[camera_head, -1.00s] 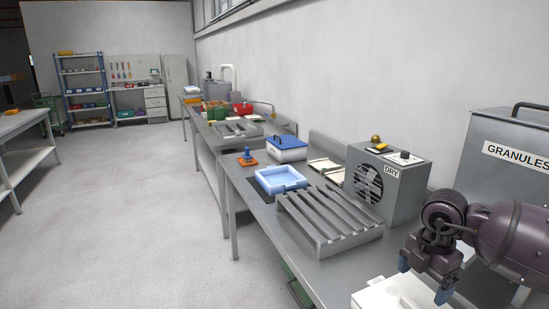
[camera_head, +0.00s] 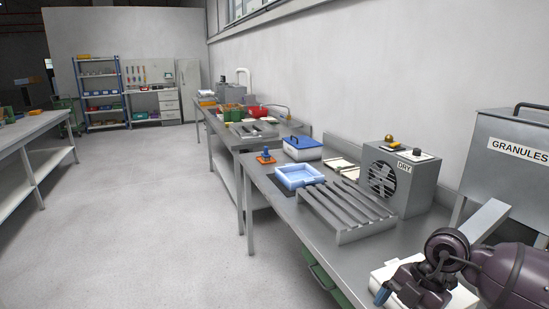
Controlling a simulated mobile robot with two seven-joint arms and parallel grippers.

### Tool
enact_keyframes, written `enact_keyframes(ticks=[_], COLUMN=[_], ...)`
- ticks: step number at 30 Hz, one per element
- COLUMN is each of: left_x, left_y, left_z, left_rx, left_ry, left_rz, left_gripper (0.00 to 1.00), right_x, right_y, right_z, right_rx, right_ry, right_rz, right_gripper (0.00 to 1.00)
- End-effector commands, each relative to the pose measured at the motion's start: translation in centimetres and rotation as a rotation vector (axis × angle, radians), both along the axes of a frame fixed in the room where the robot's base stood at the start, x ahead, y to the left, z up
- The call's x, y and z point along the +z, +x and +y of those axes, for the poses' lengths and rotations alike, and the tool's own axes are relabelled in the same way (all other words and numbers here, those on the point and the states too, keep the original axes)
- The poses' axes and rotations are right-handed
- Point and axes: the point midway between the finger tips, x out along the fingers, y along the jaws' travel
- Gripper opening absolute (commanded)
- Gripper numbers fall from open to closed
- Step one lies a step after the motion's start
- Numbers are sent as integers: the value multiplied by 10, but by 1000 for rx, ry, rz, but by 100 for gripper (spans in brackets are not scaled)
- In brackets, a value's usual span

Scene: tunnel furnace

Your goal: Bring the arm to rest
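My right arm comes in from the right edge in the head view. Its gripper (camera_head: 398,298) hangs at the lower right, over or beside a white box (camera_head: 384,272) on the near end of the bench. One blue-tipped finger shows; the rest of the gripper is cut off by the bottom edge, so its opening is hidden. I see nothing held in the visible part. My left arm and gripper are out of the picture.
A metal bench (camera_head: 262,205) runs along the wall with a slatted rack (camera_head: 345,212), a blue tray (camera_head: 299,176) and a DRY fan box (camera_head: 401,181). A GRANULES hopper (camera_head: 507,170) stands behind my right arm. Open floor (camera_head: 150,220) lies left, before another table (camera_head: 34,129).

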Motion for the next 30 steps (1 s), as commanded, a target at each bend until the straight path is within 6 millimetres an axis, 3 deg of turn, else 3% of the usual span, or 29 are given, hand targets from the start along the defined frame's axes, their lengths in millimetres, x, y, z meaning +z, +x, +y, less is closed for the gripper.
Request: enact_keyframes(ticks=[4,9,14,19,23,26,30], left_x=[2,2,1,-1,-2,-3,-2], left_y=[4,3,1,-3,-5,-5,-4], left_z=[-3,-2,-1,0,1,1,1], left_rx=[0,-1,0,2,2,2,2], left_ry=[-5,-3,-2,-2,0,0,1], left_rz=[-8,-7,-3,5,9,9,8], left_gripper=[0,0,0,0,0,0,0], right_x=[-15,-12,0,-3,-25,-55,-111], right_y=[-24,-46,-49,-40,-37,-43,-72], right_z=[51,105,126,111,81,51,12], right_rx=[64,32,-159,-512,-847,-1119,-1480], right_ry=[309,749,1110,1333,1366,1312,1130], right_rz=[7,-58,-189,-358,-471,-525,-530], right_gripper=[89,89,89,89,89,89,89])
